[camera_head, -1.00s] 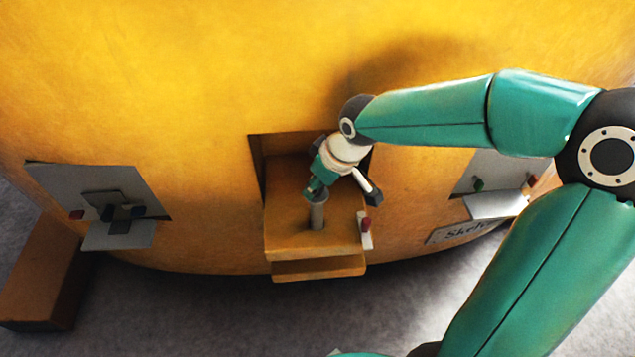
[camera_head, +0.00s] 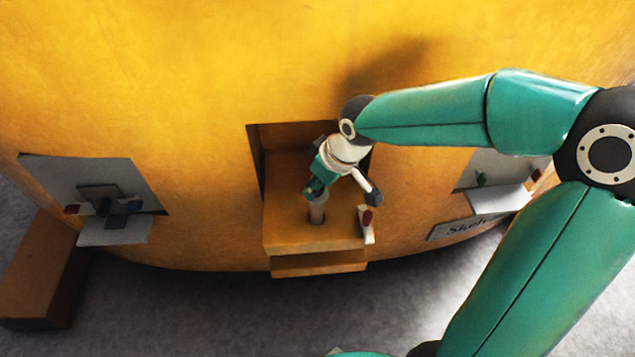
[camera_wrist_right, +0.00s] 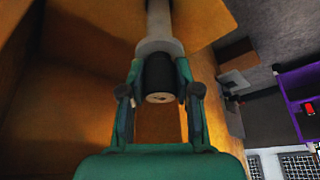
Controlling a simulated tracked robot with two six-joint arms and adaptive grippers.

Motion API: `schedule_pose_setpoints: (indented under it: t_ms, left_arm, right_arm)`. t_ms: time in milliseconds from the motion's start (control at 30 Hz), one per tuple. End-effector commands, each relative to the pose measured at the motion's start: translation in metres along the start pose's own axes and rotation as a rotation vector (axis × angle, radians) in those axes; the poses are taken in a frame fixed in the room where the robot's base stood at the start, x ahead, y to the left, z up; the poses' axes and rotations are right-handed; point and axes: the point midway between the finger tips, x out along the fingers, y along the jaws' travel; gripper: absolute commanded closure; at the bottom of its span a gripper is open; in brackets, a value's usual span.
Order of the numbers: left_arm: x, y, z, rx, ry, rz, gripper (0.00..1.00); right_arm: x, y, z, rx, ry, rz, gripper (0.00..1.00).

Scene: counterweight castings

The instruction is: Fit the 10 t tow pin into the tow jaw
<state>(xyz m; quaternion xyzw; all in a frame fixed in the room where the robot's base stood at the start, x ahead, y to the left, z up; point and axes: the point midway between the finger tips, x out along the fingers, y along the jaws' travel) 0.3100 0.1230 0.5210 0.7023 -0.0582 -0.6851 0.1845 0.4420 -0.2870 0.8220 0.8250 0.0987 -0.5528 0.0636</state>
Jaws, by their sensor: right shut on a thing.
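The tow jaw (camera_head: 285,238) is an orange block set in a recess of the large yellow casting. The tow pin (camera_head: 317,213) is a grey cylinder standing upright at the jaw's top plate, its lower end at the hole there. My right gripper (camera_head: 315,190) is shut on the pin's upper end. In the right wrist view the gripper (camera_wrist_right: 160,92) has its two fingers on either side of the pin's dark head (camera_wrist_right: 159,77), and the pale shaft runs away beyond it. How deep the pin sits is hidden. My left gripper is not in view.
A red-tipped piece (camera_head: 366,225) stands on the jaw's right edge. Grey bracketed plates are on the casting at left (camera_head: 115,232) and right (camera_head: 497,201). A brown block (camera_head: 40,272) lies on the floor at left. The floor before the jaw is clear.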

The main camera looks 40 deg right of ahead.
Motion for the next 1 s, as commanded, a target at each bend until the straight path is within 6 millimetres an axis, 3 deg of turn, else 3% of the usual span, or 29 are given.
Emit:
schedule_pose_setpoints:
  t_ms: [1000]
  left_arm:
    - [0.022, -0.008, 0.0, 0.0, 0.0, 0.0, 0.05]
  right_arm:
    - [0.023, 0.001, 0.008, 0.0, 0.007, 0.002, 1.0]
